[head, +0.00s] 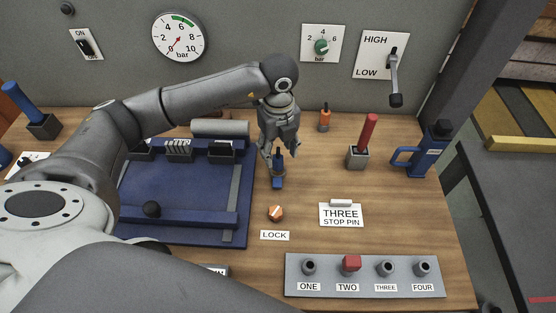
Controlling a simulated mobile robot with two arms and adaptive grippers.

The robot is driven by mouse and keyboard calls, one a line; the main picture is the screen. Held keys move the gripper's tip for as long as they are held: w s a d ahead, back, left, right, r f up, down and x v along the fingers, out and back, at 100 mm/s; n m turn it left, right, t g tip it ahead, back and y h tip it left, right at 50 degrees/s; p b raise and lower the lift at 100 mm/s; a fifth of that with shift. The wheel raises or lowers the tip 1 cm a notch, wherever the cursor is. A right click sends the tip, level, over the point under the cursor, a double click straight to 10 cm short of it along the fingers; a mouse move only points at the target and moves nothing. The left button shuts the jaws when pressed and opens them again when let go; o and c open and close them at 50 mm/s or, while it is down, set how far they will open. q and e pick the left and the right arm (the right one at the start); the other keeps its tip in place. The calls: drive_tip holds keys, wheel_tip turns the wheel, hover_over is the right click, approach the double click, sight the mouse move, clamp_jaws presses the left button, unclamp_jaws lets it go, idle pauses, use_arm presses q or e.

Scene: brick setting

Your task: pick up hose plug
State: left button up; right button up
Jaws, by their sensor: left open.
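A small blue plug-like piece with a dark upright stem (278,179) stands on the wooden bench near the middle; I take it to be the hose plug. My left gripper (279,153) points down over it, open, with its fingers on either side of the stem. Whether the fingers touch it I cannot tell. The gripper partly hides the top of the piece. My right gripper is not in view.
A blue tray-like fixture (180,190) lies close on the left. An orange-topped piece (324,117), a red-handled lever (367,131) and a blue handled block (428,153) stand right. A grey socket panel (365,289) is at the front.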

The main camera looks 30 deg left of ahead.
sight(278, 157)
use_arm(q)
drive_tip(key=f, duration=0.1)
drive_tip(key=f+p, duration=0.1)
drive_tip(key=f, duration=0.1)
drive_tip(key=f+p, duration=0.1)
drive_tip(key=shift+w+a+f, duration=0.2)
drive_tip(key=shift+w+f, duration=0.05)
drive_tip(key=shift+f, duration=0.35)
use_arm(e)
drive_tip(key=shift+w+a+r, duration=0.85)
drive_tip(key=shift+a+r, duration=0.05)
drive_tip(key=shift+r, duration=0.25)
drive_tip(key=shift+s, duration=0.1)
use_arm(q)
drive_tip(key=c, duration=0.3)
clamp_jaws()
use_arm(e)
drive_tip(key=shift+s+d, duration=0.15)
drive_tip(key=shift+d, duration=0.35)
